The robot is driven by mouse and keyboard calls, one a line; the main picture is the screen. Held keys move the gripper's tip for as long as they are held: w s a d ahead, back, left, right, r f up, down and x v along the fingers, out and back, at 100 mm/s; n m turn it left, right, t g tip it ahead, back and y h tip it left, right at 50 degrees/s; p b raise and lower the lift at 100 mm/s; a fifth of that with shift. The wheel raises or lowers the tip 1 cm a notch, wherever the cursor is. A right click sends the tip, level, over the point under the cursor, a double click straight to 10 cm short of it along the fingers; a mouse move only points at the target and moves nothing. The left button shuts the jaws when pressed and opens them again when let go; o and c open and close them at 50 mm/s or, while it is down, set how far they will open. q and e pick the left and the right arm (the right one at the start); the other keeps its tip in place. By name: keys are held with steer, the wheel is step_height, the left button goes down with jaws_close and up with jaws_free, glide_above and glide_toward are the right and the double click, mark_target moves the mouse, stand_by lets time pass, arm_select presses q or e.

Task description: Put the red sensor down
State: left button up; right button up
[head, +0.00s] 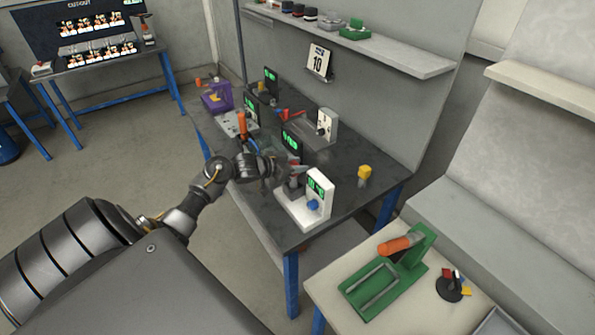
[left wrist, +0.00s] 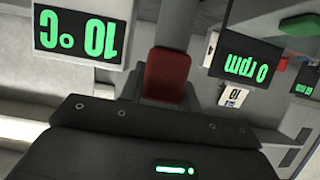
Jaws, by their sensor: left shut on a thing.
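My left gripper (head: 284,172) reaches over the dark workbench (head: 345,198) in the head view. It is shut on the red sensor (left wrist: 166,76), a red block that shows between the fingers in the left wrist view. In the head view the sensor is small and mostly hidden by the gripper. A white device with a green-lit display (head: 320,186) and a blue knob stands just right of the gripper. In the left wrist view a display reading 10 °C (left wrist: 80,36) appears upside down beside the sensor. I cannot tell whether the sensor touches anything below.
A dark display (head: 291,139) stands behind the gripper, and a white box (head: 327,125) farther back. A purple bin (head: 217,97) is at the far left end. A green holder (head: 372,291) sits on the near table.

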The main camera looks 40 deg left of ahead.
arm_select(q)
steer(key=f, duration=0.2)
steer(key=f+p, duration=0.1)
steer(key=f, duration=0.1)
steer(key=shift+w+a, duration=0.15)
steer(key=shift+w, duration=0.25)
arm_select(e)
steer(key=shift+s+a+r, duration=0.1)
steer(key=shift+s+r, duration=0.3)
steer(key=shift+r, duration=0.25)
arm_select(q)
steer(key=shift+f, duration=0.2)
steer(key=o, duration=0.7)
arm_select(e)
steer(key=shift+f, duration=0.1)
